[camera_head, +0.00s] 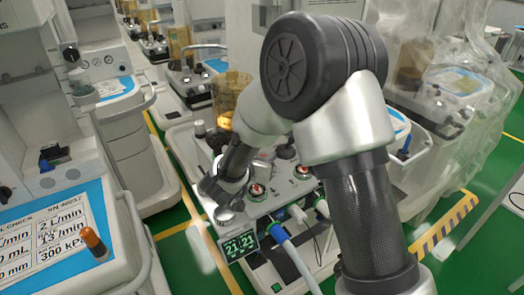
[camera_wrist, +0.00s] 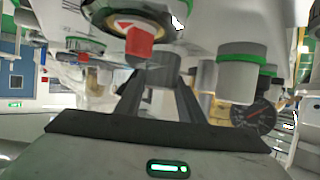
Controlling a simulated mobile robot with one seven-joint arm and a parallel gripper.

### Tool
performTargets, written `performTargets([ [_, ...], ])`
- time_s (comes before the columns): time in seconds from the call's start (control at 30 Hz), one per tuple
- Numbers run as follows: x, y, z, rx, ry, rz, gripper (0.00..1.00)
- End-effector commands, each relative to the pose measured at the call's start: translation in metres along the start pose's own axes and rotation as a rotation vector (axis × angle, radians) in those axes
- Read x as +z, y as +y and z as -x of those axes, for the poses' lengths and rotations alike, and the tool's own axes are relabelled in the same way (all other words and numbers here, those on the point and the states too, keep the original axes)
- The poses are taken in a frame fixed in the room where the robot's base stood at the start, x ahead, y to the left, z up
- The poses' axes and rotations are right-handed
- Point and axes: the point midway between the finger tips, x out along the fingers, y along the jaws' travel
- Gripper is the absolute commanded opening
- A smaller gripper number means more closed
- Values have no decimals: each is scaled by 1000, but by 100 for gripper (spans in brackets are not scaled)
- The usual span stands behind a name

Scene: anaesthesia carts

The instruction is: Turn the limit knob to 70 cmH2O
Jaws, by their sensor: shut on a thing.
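In the wrist view, my gripper (camera_wrist: 157,82) has its two dark fingers closed on the sides of a grey cylindrical knob (camera_wrist: 157,66), which I take to be the limit knob. Its scale markings cannot be read, so its setting cannot be told. In the head view, my gripper (camera_head: 226,196) reaches down to the left front of the anaesthesia machine's panel (camera_head: 275,204). My arm and wrist hide much of that spot, and I cannot make out the held knob there.
Red-centred dials (camera_head: 257,189) sit just right of my gripper. The wrist view shows a red knob (camera_wrist: 140,40), a green-ringed port (camera_wrist: 238,78) and a round gauge (camera_wrist: 253,116) close by.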

Motion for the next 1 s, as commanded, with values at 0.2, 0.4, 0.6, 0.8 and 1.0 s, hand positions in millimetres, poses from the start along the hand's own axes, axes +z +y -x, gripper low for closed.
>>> performTargets([
  [0.2, -2, -2, 2, 124, -1, -51, 13],
  [0.4, -1, 0, 1, 194, -2, -82, 13],
  [0.6, 0, 0, 0, 225, 0, -95, 13],
  [0.8, 0, 1, 0, 230, 0, -97, 13],
  [1.0, 0, 1, 0, 230, 0, -98, 13],
])
